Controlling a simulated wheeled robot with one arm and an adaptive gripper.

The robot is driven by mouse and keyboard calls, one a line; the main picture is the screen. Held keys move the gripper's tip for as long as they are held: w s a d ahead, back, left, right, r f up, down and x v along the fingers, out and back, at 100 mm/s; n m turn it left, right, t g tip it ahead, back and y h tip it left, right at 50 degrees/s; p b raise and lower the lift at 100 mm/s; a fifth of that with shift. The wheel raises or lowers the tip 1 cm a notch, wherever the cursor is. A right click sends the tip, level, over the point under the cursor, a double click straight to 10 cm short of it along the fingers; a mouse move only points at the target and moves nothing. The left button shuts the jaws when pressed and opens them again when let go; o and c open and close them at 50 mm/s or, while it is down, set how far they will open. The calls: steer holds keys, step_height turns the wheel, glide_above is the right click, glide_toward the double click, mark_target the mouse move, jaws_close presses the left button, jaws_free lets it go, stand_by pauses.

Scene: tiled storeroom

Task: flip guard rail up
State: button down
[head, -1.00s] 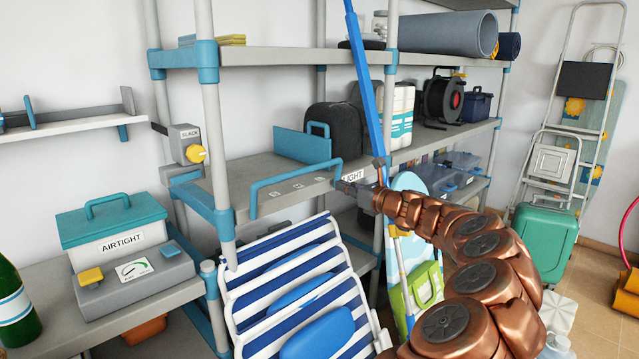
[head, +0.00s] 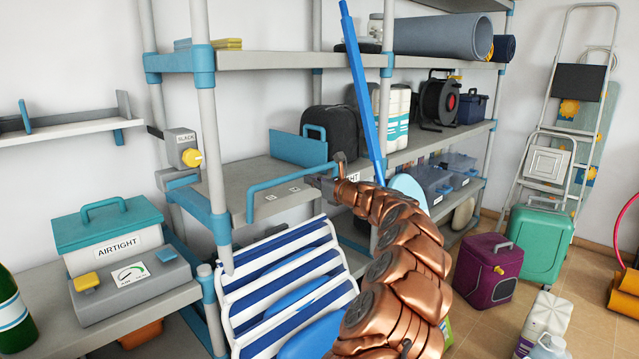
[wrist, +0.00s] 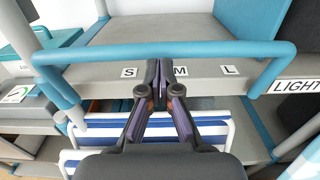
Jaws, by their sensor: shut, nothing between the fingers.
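The guard rail (head: 285,180) is a teal bar with bent ends along the front of the middle shelf (head: 243,180). In the wrist view the rail (wrist: 190,49) crosses the upper picture, standing a little above the shelf's front edge with its S, M and L labels. My gripper (head: 338,165) is at the right part of the rail in the head view, its tips hard to make out. In the wrist view my gripper (wrist: 160,64) is shut and empty, its tips at the rail's lower edge near mid-length. I cannot tell whether they touch it.
A striped deck chair (head: 290,285) stands below the shelf front, close under my arm. A blue pole (head: 362,85) leans upright just right of my gripper. An airtight box (head: 110,235) sits at left. A purple case (head: 489,268) stands on the floor at right.

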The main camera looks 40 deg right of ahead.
mark_target(300, 174)
steer(key=shift+w+a, duration=0.15)
steer(key=shift+w, duration=1)
steer(key=shift+r+p, duration=0.15)
steer(key=shift+p, duration=0.5)
steer(key=shift+w+r+p, duration=0.1)
steer(key=shift+w+p, duration=0.05)
steer(key=shift+p, duration=0.25)
steer(key=w+g+p, duration=0.1)
steer(key=p, duration=0.3)
steer(key=shift+r+p, duration=0.35)
steer(key=shift+p, duration=0.05)
steer(key=w+g+p, duration=0.1)
steer(key=p, duration=0.3)
steer(key=shift+a, duration=0.1)
steer(key=shift+f, duration=0.1)
steer(key=shift+s, duration=0.1)
